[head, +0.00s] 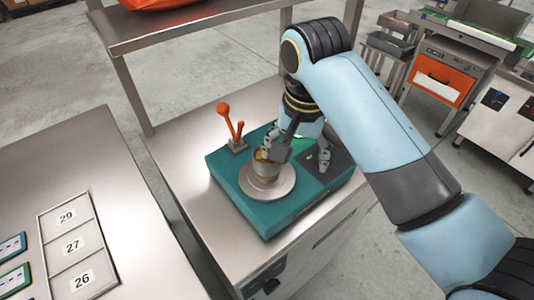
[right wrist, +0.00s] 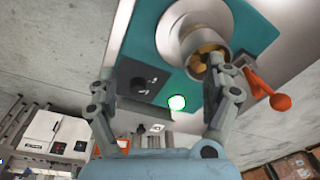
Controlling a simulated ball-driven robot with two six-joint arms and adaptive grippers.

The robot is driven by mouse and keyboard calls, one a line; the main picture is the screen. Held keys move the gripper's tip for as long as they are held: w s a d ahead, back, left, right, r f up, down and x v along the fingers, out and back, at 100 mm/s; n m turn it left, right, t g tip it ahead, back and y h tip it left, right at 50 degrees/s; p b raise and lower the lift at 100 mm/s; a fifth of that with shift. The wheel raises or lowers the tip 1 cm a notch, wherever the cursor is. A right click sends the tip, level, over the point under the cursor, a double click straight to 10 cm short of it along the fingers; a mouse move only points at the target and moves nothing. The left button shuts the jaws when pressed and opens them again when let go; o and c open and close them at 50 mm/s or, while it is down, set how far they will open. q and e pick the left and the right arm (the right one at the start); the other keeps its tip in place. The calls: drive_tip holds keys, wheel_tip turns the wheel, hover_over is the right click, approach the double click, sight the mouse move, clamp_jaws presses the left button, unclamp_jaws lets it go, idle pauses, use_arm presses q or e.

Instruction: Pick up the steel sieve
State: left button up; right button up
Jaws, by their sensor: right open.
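A small round steel vessel (head: 265,172), which looks like the sieve, stands on the round metal plate (head: 285,188) of a teal weigher (head: 230,198). Brown lumps show inside it. In the right wrist view the vessel (right wrist: 222,38) is at the upper right, partly covered by a finger. My right gripper (head: 301,156) is open above the weigher. One finger overlaps the vessel's rim; I cannot tell whether it touches. The other finger is apart, over the weigher's dark panel. The right gripper (right wrist: 163,78) has nothing between its fingers. My left gripper is not in view.
Orange levers (head: 228,118) stand at the weigher's back left corner. A steel shelf (head: 170,28) rises behind the bench. A bench with a numbered panel (head: 72,245) is at the left, across a gap. Bare steel bench top lies left of the weigher.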

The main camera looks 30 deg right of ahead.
sight(267, 161)
drive_tip(key=w+a+r+m, duration=0.1)
drive_tip(key=w, duration=0.1)
drive_tip(key=w+a+r+m, duration=0.1)
drive_tip(key=w, duration=0.1)
drive_tip(key=w+a+r+m+g, duration=0.1)
drive_tip(key=w+m, duration=0.1)
drive_tip(key=shift+r, duration=0.25)
drive_tip(key=shift+w+f, duration=0.1)
drive_tip(key=shift+f, duration=0.15)
drive_tip(key=shift+m, duration=0.3)
wheel_tip(267, 161, down, 4)
drive_tip(key=shift+f+p, duration=0.25)
drive_tip(key=shift+p, duration=0.15)
wheel_tip(267, 161, down, 4)
drive_tip(key=shift+f+p, duration=0.2)
drive_tip(key=shift+p, duration=0.45)
drive_tip(key=shift+f, duration=0.5)
drive_tip(key=c, duration=1.7)
drive_tip(key=shift+o, duration=0.2)
drive_tip(key=shift+r, duration=0.15)
